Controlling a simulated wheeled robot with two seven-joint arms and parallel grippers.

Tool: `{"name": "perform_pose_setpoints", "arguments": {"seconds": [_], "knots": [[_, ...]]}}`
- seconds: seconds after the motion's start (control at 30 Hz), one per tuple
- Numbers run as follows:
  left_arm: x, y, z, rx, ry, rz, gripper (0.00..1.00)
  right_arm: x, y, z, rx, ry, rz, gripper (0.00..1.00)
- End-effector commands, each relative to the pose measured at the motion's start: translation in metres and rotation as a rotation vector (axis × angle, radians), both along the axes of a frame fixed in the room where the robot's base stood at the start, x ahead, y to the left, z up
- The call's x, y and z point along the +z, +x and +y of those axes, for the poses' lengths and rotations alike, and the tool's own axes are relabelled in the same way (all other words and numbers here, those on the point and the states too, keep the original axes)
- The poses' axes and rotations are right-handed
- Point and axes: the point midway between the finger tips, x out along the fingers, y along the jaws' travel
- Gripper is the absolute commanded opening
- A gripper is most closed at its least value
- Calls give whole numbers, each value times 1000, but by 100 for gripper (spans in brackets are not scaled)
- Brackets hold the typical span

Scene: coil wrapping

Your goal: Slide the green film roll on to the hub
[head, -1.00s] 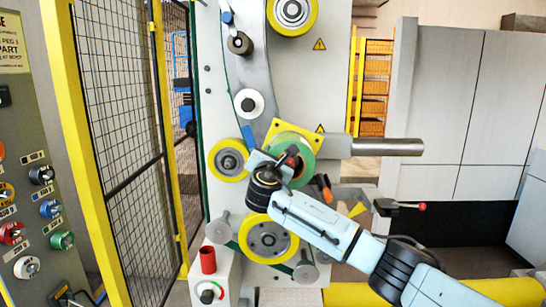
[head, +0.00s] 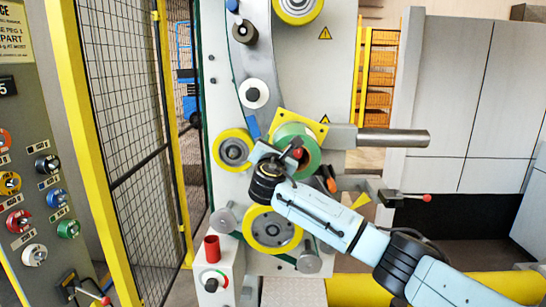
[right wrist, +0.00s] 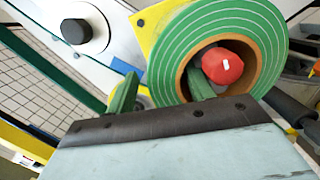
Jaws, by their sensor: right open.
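The green film roll (head: 309,161) is in front of a yellow plate (head: 287,116) on the machine, partly hidden by my gripper. The right wrist view shows the roll (right wrist: 265,40) with its brown cardboard core around the red-tipped hub (right wrist: 222,67). The roll's depth along the hub cannot be judged. My right gripper (head: 278,153) is at the left side of the roll. In the right wrist view the gripper (right wrist: 161,90) has one green finger outside the roll and the other at the core opening, apart. My left gripper is out of view.
A yellow-rimmed roller (head: 233,149) is close left of my gripper, and a larger one (head: 272,232) is below. A steel bar (head: 385,138) sticks out right. A red-knobbed lever (head: 408,196) is lower right. A mesh fence (head: 135,130) and control panel (head: 30,190) stand left.

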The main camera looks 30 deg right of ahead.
Motion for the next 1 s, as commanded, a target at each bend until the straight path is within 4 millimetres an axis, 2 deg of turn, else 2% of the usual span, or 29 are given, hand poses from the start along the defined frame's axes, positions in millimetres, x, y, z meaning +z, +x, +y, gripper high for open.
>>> {"name": "perform_pose_setpoints", "arguments": {"seconds": [0.6,0.8,1.0], "knots": [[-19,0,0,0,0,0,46,-7,-85,63,6,-5,-11,55],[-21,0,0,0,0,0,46,-8,-100,73,5,-6,-10,55],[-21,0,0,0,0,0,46,-7,-102,74,5,-6,-11,55]]}}
